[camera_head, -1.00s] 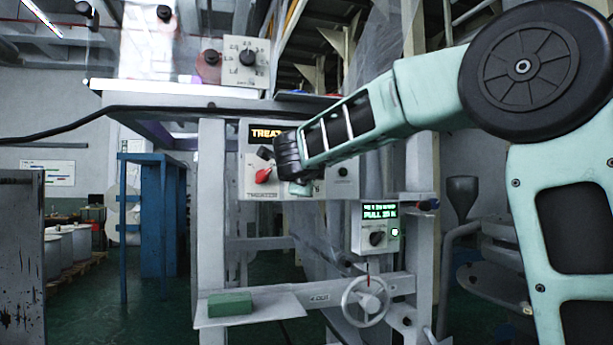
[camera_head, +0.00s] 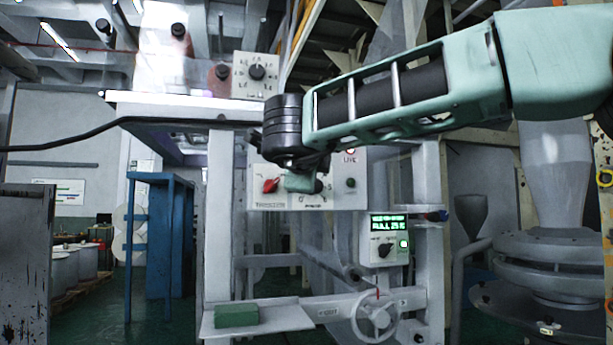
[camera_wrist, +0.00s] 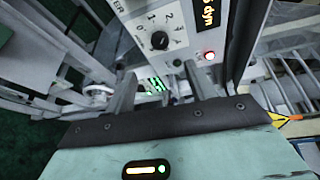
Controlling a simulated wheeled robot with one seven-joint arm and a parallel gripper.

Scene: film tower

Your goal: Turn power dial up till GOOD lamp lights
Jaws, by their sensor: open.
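The treater panel (camera_head: 265,203) is a pale box on the machine frame, partly hidden behind my wrist. In the wrist view its black dial (camera_wrist: 160,40) has a numbered scale, and its pointer is too small to read surely. A red lit lamp (camera_wrist: 209,55) and a dark green, seemingly unlit lamp (camera_wrist: 177,62) sit beside the dial. I cannot read which lamp is GOOD. My gripper (camera_wrist: 160,76) is open and empty, its fingers apart below the dial and not around it. In the head view my gripper (camera_head: 299,183) covers part of the dial.
A red knob (camera_head: 270,186) is left of my gripper on the panel. Below right are a small box with a green display (camera_head: 388,224) and a handwheel (camera_head: 376,316). A shelf (camera_head: 285,320) holds a green block (camera_head: 236,316). Another dial plate (camera_head: 257,75) stands above.

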